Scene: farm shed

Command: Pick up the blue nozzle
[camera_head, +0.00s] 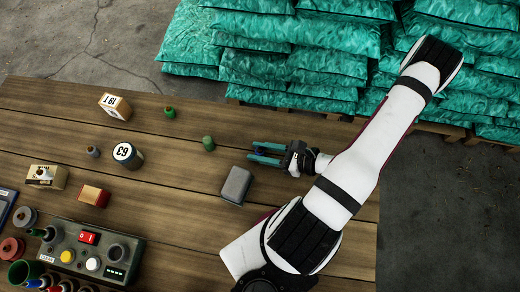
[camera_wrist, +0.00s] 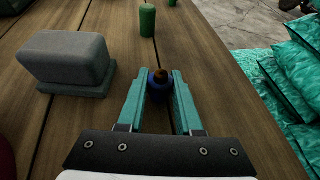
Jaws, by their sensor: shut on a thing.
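The blue nozzle (camera_wrist: 158,93), with a brownish-orange top, stands between the two teal fingers of my gripper (camera_wrist: 160,84) in the wrist view. The fingers are closed on its sides near their tips. In the head view my gripper (camera_head: 256,152) is low over the right part of the wooden table, pointing left. The nozzle is too small and covered to make out there. I cannot tell whether its base touches the table.
A grey block (camera_head: 236,185) lies close by, left of my gripper in the wrist view. A green cylinder (camera_head: 208,143) stands ahead of the fingertips. A control box (camera_head: 90,250) and several small items fill the table's left. Teal sacks (camera_head: 290,60) are stacked beyond the table.

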